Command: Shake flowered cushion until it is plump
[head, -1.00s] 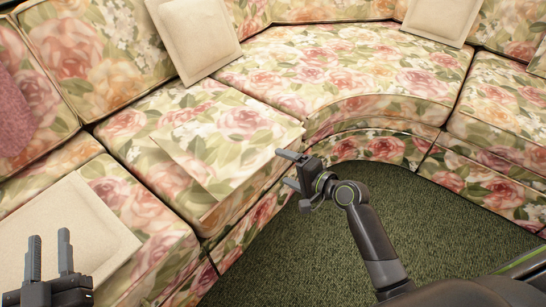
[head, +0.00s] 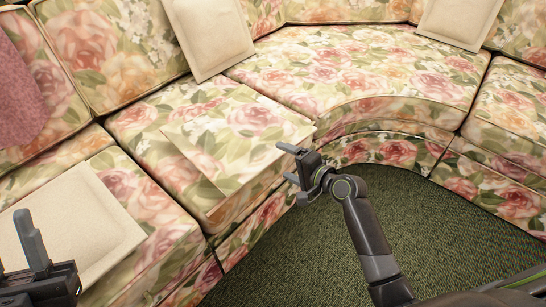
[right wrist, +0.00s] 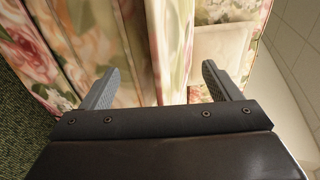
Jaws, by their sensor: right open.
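The flowered cushion (head: 240,128) lies flat on the sofa seat left of centre in the head view. Its print nearly matches the sofa, so its edges are hard to make out. My right gripper (head: 288,163) is open and empty, near the cushion's right corner and the front edge of the seat. In the right wrist view its fingers (right wrist: 158,85) stand wide apart in front of flowered fabric; I cannot tell cushion from sofa there. My left gripper (head: 16,252) is at the lower left, partly cut off by the frame, with its fingers apart and nothing seen between them.
A flowered corner sofa (head: 370,70) curves around a green carpet (head: 300,245). A pink throw (head: 20,85) hangs at the left. The carpet inside the curve is clear.

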